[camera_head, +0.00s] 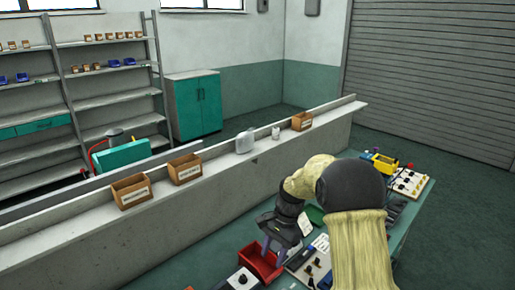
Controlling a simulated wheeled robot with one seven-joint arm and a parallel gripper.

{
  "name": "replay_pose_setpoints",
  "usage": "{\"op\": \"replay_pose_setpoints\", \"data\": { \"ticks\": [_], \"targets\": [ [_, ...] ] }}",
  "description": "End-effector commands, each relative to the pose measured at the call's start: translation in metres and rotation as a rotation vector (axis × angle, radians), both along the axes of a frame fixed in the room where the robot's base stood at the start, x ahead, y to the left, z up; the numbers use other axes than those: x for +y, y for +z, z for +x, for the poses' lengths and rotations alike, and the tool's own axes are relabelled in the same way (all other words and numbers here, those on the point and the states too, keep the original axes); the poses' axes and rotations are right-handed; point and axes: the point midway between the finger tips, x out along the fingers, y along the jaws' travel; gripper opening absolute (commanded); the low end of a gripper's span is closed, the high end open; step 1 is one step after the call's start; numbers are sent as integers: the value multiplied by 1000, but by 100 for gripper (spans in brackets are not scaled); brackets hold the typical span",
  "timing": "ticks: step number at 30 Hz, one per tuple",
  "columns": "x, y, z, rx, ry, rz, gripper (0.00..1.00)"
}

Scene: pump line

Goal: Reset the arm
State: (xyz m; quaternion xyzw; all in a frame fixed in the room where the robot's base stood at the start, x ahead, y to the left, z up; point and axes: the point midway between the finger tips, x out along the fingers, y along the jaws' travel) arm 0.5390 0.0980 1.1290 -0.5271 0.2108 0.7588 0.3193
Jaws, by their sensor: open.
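My arm (357,225), pale yellow with a dark joint, reaches in from the lower right over the workbench (225,258). My gripper (268,248) points down at the near part of the bench, above or just beside a red bin (259,266). Its jaws are open and I see nothing held between them. The fingertips are small and partly lost against the bin, so I cannot tell whether they touch it. My arm hides the middle of the bench.
A concrete ledge (100,225) runs behind the bench, carrying cardboard boxes (132,191), a grey canister (245,142) and a small bottle (276,132). A yellow device (384,164) and a white panel (408,183) lie at the bench's right end. Shelves and a green cabinet (197,105) stand beyond.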

Motion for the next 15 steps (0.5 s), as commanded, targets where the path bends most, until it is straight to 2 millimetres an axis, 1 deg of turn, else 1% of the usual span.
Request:
{"op": "replay_pose_setpoints", "data": {
  "ticks": [5, 11, 15],
  "targets": [
    [-23, 15, -30, -121, 120, -43, 41],
    [-55, 30, -80, -287, 322, -111, 41],
    [-74, 37, -118, -392, 474, -162, 41]
  ]
}}
